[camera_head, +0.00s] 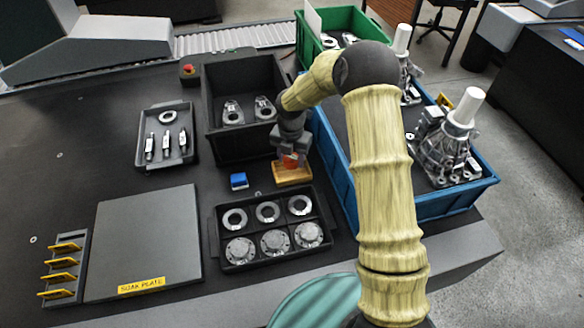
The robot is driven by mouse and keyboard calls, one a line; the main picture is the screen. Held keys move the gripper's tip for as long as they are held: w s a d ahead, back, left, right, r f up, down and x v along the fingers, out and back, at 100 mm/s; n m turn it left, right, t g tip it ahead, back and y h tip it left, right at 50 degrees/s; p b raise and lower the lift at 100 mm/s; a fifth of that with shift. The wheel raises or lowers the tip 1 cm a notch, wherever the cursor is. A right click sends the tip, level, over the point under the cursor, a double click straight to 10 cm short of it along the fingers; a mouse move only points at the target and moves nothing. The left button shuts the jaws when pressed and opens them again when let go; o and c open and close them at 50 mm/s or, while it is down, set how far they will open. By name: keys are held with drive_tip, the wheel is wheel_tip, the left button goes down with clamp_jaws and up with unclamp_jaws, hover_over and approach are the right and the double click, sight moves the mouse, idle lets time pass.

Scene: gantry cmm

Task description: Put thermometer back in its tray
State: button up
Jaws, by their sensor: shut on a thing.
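My gripper (289,153) is over the right middle of the dark table, pointing down and shut on a small red-orange thing (291,161). I take this to be the thermometer; most of it is hidden by the fingers. A small orange-tan tray (294,181) lies directly below and around it in the picture. I cannot tell whether the held thing touches the tray or hangs just above it.
A black tray of rings and flanges (215,240) is in front, a blue block (239,181) at left. A tall black bin (205,92) stands behind; a blue crate (462,205) of castings is right. A soak plate (145,235) and a parts tray (143,132) lie left.

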sight(291, 174)
drive_tip(key=shift+f, duration=0.4)
drive_tip(key=shift+f, duration=1.85)
drive_tip(key=shift+f, duration=0.15)
drive_tip(key=o, duration=0.8)
wheel_tip(291, 174, up, 12)
drive_tip(key=shift+r, duration=0.15)
